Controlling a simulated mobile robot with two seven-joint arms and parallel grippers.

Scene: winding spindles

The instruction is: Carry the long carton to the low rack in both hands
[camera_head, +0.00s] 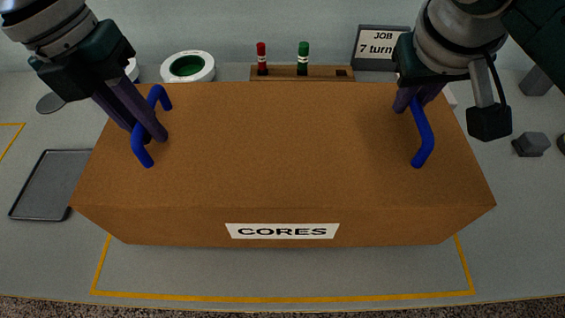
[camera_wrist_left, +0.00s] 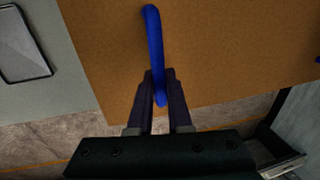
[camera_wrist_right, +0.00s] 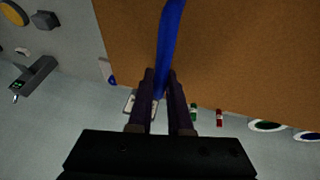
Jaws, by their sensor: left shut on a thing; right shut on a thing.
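The long brown carton (camera_head: 290,150), labelled CORES on its front, spans the middle of the head view. It looks level and raised above the table, over a yellow outline. It has a blue handle near each end. My left gripper (camera_head: 150,128) is shut on the left handle (camera_head: 140,148), also seen in the left wrist view (camera_wrist_left: 154,35). My right gripper (camera_head: 408,102) is shut on the right handle (camera_head: 424,145), also seen in the right wrist view (camera_wrist_right: 170,35). I cannot make out the low rack for certain.
A grey tray (camera_head: 42,187) lies at left. Behind the carton are a white roll with green centre (camera_head: 188,67), a wooden holder (camera_head: 285,72) with red and green spindles, and a job sign (camera_head: 378,50). A grey block (camera_head: 531,144) sits at right. The yellow outline (camera_head: 285,297) shows in front.

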